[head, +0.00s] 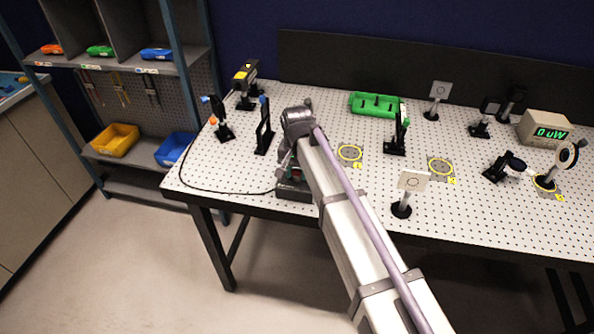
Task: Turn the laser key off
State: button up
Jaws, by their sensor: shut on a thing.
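A dark control box (293,193) sits at the front edge of the white perforated table, left of the middle, with a black cable running from it to the left. Small green and red spots show on its top. My gripper (287,172) is down at this box, shut on the laser key. The key itself is too small and too covered by my arm to see, so its angle cannot be told. The yellow and black laser head (246,80) stands on a post at the back left.
Posts with optics stand close by, including a black upright mount (263,130) and an orange-tipped mount (221,121). A green tray (375,105) lies at the back. A white card on a post (413,183) stands right of my arm. Yellow-ringed discs (349,153) mark the tabletop.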

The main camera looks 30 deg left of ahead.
jog(key=shift+n, duration=0.3)
jog(key=n, duration=1.3)
jog(key=shift+n, duration=2.2)
